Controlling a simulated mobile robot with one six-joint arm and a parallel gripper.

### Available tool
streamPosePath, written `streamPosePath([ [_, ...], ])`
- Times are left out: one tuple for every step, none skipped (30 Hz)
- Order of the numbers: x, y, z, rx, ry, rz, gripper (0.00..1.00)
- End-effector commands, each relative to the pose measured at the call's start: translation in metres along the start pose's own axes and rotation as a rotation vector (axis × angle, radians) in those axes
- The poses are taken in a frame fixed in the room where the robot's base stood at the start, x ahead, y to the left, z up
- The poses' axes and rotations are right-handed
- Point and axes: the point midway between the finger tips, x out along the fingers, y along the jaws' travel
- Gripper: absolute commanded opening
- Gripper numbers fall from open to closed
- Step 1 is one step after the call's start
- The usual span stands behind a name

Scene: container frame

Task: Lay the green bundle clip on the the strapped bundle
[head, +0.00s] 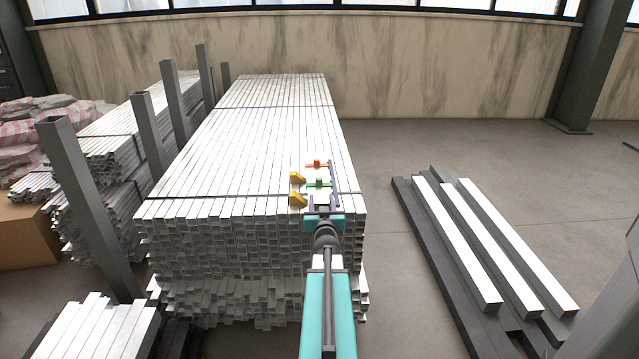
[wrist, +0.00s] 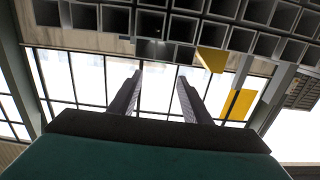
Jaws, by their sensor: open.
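The strapped bundle (head: 240,150) is a tall stack of pale square tubes with dark straps across its top. The small green bundle clip (head: 318,184) appears at the near right of the bundle's top, just beyond my gripper (head: 323,203) in the head view. I cannot tell whether it touches the tubes. My gripper is at the bundle's near right end, its two dark fingers apart with nothing seen between them. In the wrist view my gripper (wrist: 160,80) also shows spread fingers, with open tube ends of the bundle (wrist: 150,22) above; the green clip is not visible there.
An orange-red clip (head: 317,164) lies beyond the green one, and two yellow pieces (head: 297,178) (head: 298,200) are to its left. Grey posts (head: 80,190) stand left of the bundle. White bars (head: 475,245) lie on dark beams at right. Floor between is clear.

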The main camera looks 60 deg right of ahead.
Motion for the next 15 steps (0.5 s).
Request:
streamPosePath([
  [0.003, 0.0, -0.009, -0.001, -0.008, 0.0, 0.44],
  [0.004, 0.0, -0.011, -0.001, -0.013, 0.0, 0.44],
  [0.005, 0.0, -0.012, -0.002, -0.02, 0.0, 0.44],
  [0.006, -0.001, -0.013, -0.002, -0.026, 0.0, 0.44],
  [0.007, -0.001, -0.013, -0.003, -0.031, 0.001, 0.44],
  [0.008, -0.001, -0.014, -0.003, -0.038, 0.001, 0.44],
  [0.009, -0.001, -0.015, -0.004, -0.043, 0.001, 0.44],
  [0.01, -0.001, -0.016, -0.004, -0.048, 0.001, 0.44],
  [0.011, -0.001, -0.018, -0.005, -0.054, 0.001, 0.44],
  [0.012, -0.001, -0.018, -0.005, -0.059, 0.001, 0.44],
  [0.013, -0.001, -0.019, -0.006, -0.064, 0.001, 0.44],
  [0.013, -0.001, -0.02, -0.006, -0.071, 0.001, 0.44],
  [0.014, -0.001, -0.021, -0.007, -0.076, 0.001, 0.44],
  [0.015, -0.001, -0.021, -0.007, -0.081, 0.001, 0.44],
  [0.016, -0.002, -0.022, -0.008, -0.088, 0.002, 0.44],
])
